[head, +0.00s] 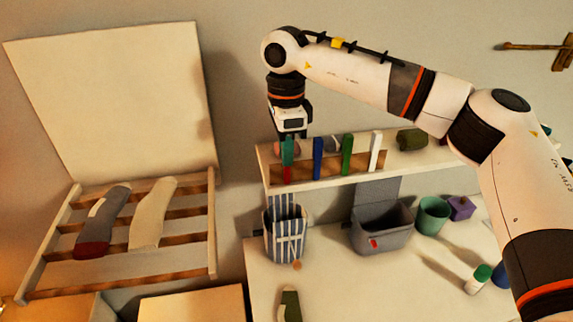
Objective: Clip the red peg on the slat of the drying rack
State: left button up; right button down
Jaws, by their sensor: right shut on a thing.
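The red peg (287,174) stands at the left end of a row of pegs on the wall shelf. My right gripper (287,146) points down from above and is shut on the top of this peg. A green patch covers the peg's upper part, and I cannot tell what it belongs to. The drying rack (213,225) is at the left, with several wooden slats (190,238). A grey sock with a dark red end (103,222) and a cream sock (152,214) lie over its slats. My left gripper is not in view.
A blue peg (317,160), a green peg (347,155) and a white peg (376,152) stand close beside the red one on the shelf (330,184). Below are a striped bag (285,236), a grey bin (382,238) and a green cup (432,216). A tall pale panel (110,100) rises behind the rack.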

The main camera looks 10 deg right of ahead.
dwell(0.5)
jog(key=shift+r+p, duration=1)
jog(key=shift+r, duration=0.55)
jog(key=shift+r+p, duration=1.25)
jog(key=shift+r, duration=0.45)
jog(key=shift+f, duration=0.1)
